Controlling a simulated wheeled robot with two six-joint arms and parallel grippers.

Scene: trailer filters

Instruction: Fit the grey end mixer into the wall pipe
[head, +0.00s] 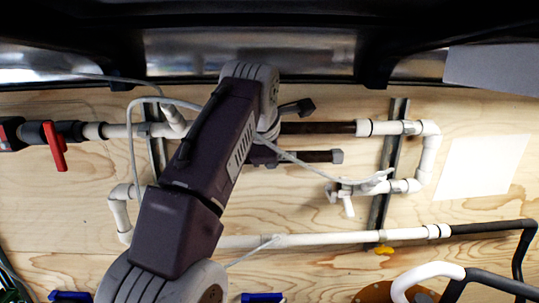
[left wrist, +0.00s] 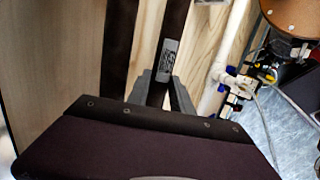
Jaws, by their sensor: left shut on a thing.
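The grey end mixer, a dark tube with a grey end (head: 322,157), lies level in the head view, its grey end to the right. It is below a second dark tube (head: 318,128), which lies in line with the white wall pipe (head: 385,128) and meets it at the right. My left gripper's fingers (left wrist: 162,92) are shut on a dark labelled tube (left wrist: 170,50) in the left wrist view, which looks like the mixer. The second tube shows to its left (left wrist: 120,50). In the head view my left arm hides the fingers and both tubes' left ends. My right gripper is not in view.
A red-handled valve (head: 56,145) is at the far left. A white valve (head: 347,192) sits below the mixer's right. A long white pipe (head: 330,238) runs lower across the plywood wall. A dark rail (head: 391,150) stands right of the mixer. A brown disc (head: 375,293) is at bottom right.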

